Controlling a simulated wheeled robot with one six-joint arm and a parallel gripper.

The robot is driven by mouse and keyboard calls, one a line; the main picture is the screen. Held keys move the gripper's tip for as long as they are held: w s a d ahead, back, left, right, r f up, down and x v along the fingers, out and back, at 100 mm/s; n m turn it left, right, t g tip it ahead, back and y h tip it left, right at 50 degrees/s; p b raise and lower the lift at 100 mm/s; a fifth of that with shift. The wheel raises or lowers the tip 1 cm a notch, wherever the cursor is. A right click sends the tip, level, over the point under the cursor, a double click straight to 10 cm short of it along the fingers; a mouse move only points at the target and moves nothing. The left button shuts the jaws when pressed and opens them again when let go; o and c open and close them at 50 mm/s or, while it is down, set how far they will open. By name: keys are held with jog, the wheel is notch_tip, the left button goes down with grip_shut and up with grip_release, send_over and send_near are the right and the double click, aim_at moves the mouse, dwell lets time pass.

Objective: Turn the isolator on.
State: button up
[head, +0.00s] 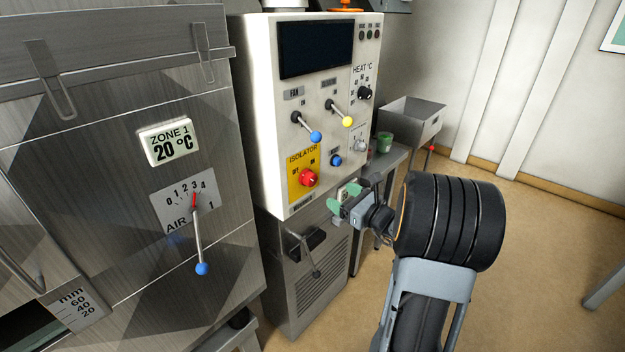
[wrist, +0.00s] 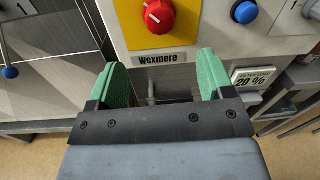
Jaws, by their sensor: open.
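The isolator is a red rotary knob (head: 308,178) on a yellow plate (head: 296,162), low on the left of the cream control panel. The plate is marked ISOLATOR. In the wrist view the red knob (wrist: 159,15) is at the top centre, beyond my fingertips. My gripper (head: 339,200) is open and empty, with green finger pads. It is to the right of the knob and a little below it in the head view. In the wrist view my gripper (wrist: 163,72) has its fingertips just below the yellow plate (wrist: 185,40), apart from the knob.
A blue button (head: 336,160) is right of the knob. Levers with a blue ball (head: 315,136) and a yellow ball (head: 347,121) stick out above. A handle (head: 316,272) juts from the cabinet below. The dryer's air lever (head: 198,240) is at left. Open floor lies at right.

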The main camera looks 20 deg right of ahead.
aim_at(313, 180)
jog(key=p+x, duration=0.1)
jog(key=x, duration=1.1)
jog(key=shift+w+a+p, duration=0.15)
jog(key=shift+a+p, duration=0.05)
jog(key=shift+p, duration=0.2)
jog(key=c, duration=0.9)
